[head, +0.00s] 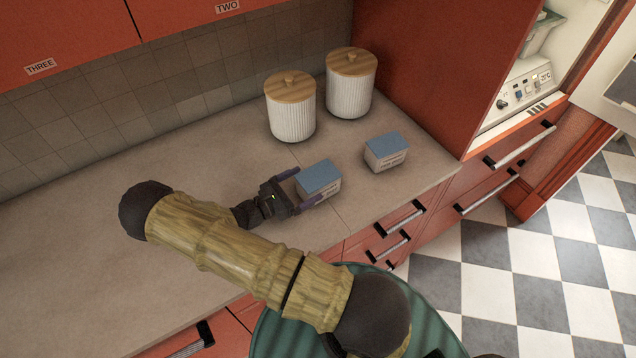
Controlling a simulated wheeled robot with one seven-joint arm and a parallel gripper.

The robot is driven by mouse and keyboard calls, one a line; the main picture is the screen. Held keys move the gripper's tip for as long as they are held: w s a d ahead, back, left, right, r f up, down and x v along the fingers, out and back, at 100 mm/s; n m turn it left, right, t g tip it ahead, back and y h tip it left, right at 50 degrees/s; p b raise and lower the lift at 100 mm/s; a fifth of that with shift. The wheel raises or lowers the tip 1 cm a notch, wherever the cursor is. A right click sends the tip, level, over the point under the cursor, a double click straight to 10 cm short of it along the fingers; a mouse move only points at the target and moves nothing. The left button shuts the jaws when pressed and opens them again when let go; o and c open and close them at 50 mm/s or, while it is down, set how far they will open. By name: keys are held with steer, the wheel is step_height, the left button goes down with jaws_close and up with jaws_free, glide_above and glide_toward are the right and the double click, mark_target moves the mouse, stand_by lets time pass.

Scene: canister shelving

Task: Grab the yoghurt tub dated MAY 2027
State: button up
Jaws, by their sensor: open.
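Two tubs with blue lids and pale sides stand on the counter. The nearer tub (320,178) is at the middle of the head view. The farther tub (386,152) stands to its right, near the counter's front right part. Both have dark print on the front side, too small to read, so I cannot tell which is dated MAY 2027. My gripper (302,188) is open, with its fingers on either side of the nearer tub's left end. I cannot tell whether the fingers touch it.
Two white ribbed canisters with wooden lids, one left (291,110) and one right (350,84), stand behind the tubs. A red cabinet side (430,60) closes off the counter's right end. The counter (70,240) is clear to the left. Red drawers with handles (405,218) lie below the front edge.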

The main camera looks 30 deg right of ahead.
mark_target(317, 179)
steer(key=d+p, duration=0.3)
steer(key=d, duration=0.1)
steer(key=shift+d, duration=0.1)
steer(key=shift+d+f, duration=0.2)
steer(key=shift+d, duration=0.25)
steer(key=shift+w, duration=0.1)
steer(key=c, duration=1.4)
steer(key=shift+r, duration=0.1)
step_height(317, 179, up, 10)
steer(key=b, duration=0.3)
